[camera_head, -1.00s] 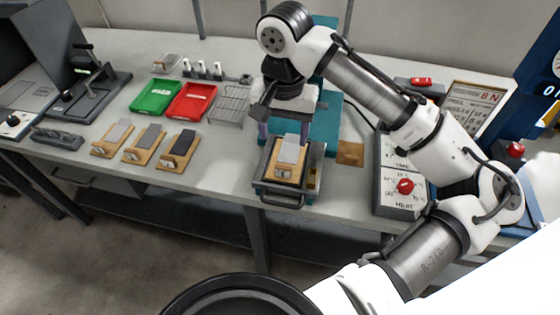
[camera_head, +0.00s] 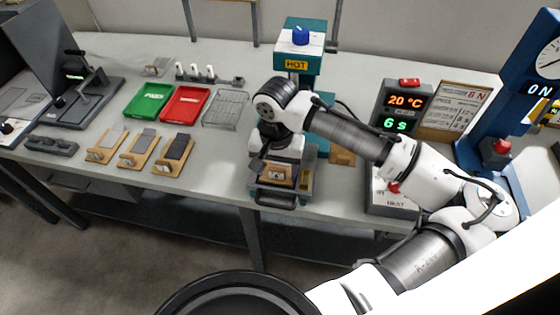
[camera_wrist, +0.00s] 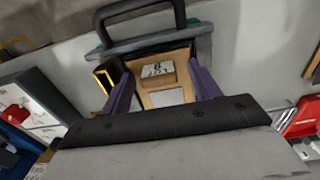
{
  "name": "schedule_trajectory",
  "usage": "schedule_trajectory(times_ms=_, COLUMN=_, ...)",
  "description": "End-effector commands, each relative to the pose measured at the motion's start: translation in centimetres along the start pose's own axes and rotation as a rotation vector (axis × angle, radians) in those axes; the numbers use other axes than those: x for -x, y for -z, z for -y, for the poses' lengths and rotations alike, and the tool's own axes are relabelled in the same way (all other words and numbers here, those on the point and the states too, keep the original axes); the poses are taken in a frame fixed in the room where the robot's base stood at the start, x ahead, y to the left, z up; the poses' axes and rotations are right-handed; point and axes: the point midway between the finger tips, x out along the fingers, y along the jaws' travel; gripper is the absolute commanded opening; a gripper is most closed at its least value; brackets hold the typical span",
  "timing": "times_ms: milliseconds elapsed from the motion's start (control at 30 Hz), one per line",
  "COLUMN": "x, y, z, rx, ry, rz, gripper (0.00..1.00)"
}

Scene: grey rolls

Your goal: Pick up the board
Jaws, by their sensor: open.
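The wooden board (camera_head: 281,181) with a small numbered block at its front end lies in the drawer-like tray (camera_head: 276,201) at the foot of the teal press. My gripper (camera_head: 275,165) is over the board and hides most of it in the head view. In the wrist view my gripper (camera_wrist: 161,76) is open, with one purple finger at each side of the board (camera_wrist: 180,52). The numbered block and a pale grey patch on the board show between the fingers. I cannot tell whether the fingers touch the board.
The teal press (camera_head: 300,62) marked HOT stands behind my gripper. A control box (camera_head: 402,105) with lit digits stands to the right.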

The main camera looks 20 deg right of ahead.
Motion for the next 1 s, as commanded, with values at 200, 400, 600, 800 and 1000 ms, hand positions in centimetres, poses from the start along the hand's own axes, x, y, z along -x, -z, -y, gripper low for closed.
schedule_trajectory(times_ms=200, x=0.0, y=0.0, z=0.0, rx=0.0, ry=0.0, rz=0.0, gripper=0.51)
schedule_trajectory(times_ms=400, x=0.0, y=0.0, z=0.0, rx=0.0, ry=0.0, rz=0.0, gripper=0.25)
schedule_trajectory(times_ms=600, x=0.0, y=0.0, z=0.0, rx=0.0, ry=0.0, rz=0.0, gripper=0.13)
schedule_trajectory(times_ms=800, x=0.3, y=0.0, z=0.0, rx=0.0, ry=0.0, rz=0.0, gripper=0.13)
schedule_trajectory(times_ms=1000, x=2.1, y=0.1, z=0.0, rx=0.0, ry=0.001, rz=-0.002, gripper=0.13)
